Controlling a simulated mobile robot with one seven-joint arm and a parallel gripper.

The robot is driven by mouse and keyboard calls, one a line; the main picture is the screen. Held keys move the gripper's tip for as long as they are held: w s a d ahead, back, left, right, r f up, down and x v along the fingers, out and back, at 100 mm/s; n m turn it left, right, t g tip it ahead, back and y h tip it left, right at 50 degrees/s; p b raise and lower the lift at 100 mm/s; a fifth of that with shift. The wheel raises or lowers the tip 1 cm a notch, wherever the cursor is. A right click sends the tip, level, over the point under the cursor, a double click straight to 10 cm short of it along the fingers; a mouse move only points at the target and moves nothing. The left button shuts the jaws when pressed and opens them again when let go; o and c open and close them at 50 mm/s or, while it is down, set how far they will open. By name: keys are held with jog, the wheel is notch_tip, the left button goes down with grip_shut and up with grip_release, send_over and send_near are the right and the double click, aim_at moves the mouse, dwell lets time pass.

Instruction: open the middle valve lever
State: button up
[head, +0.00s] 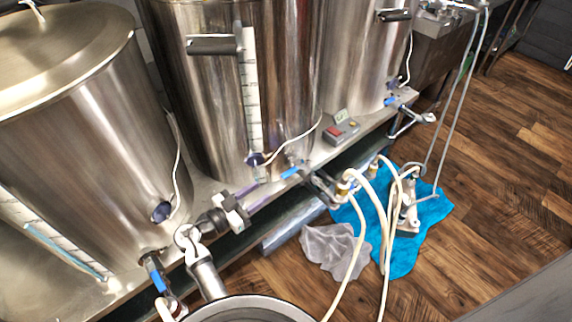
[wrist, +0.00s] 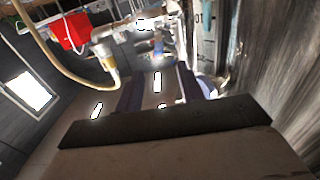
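The middle valve has a blue-sleeved lever (head: 291,172) at the foot of the middle steel kettle (head: 205,110), above the shelf's front edge. My gripper (head: 269,188) reaches in from the left, low in front of this kettle. Its two purplish fingers point toward the lever and look a little short of it. In the wrist view my gripper (wrist: 162,78) has its fingers spread, with nothing clearly held between them. The lever is hard to make out there. Another blue lever (head: 157,277) is at the left kettle, and one (head: 390,101) is at the right kettle.
Pale hoses (head: 360,235) hang from the middle valve's fittings to the floor. A grey controller (head: 341,131) sits on the shelf right of the lever. A blue cloth (head: 405,255) and a grey rag (head: 335,250) lie on the wooden floor. Open floor is at the right.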

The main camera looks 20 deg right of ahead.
aim_at(297, 168)
jog(key=p+x, duration=0.3)
jog(key=x, duration=0.9)
jog(key=shift+s+d+r, duration=0.1)
jog(key=shift+w+d, duration=0.25)
jog(key=shift+d, duration=0.3)
grip_shut()
